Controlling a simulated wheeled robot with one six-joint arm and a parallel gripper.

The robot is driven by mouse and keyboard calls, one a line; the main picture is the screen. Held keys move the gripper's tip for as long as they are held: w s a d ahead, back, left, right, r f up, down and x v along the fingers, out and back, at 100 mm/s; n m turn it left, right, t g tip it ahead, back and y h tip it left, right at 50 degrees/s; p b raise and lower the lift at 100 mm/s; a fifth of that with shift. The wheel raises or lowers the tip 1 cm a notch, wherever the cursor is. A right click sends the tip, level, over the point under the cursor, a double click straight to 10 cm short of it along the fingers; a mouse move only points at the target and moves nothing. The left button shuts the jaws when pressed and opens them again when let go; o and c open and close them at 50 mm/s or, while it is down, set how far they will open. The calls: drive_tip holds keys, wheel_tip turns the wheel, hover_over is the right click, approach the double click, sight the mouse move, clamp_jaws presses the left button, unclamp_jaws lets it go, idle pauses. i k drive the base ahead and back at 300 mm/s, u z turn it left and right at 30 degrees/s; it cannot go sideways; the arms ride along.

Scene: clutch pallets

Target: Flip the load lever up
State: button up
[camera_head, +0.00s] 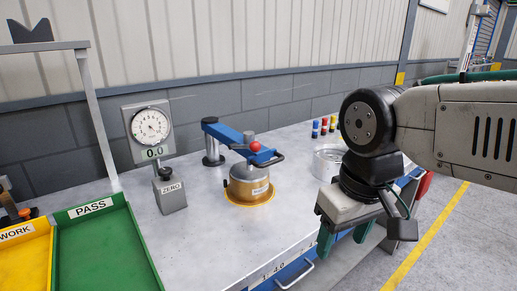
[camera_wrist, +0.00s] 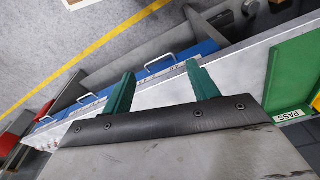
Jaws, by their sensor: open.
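A blue lever arm (camera_head: 222,133) runs from a grey post across the top of a brass-coloured cylinder on the bench. My gripper (camera_head: 346,238) is open and empty, to the right of the lever and near the bench's front edge, fingers pointing down. In the wrist view its two green fingers (camera_wrist: 162,80) are apart with nothing between them. The lever is not visible in the wrist view.
A dial gauge (camera_head: 150,125) stands left of the lever, above a ZERO block (camera_head: 171,190). A green PASS tray (camera_head: 100,245) and a yellow WORK tray (camera_head: 25,260) are at the left. A clear round dish (camera_head: 328,160) and several coloured pegs sit behind my gripper.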

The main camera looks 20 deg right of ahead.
sight(254, 146)
drive_tip(key=k, duration=1.3)
drive_tip(key=u, duration=0.95)
drive_tip(key=i, duration=1.85)
drive_tip(key=z, duration=0.6)
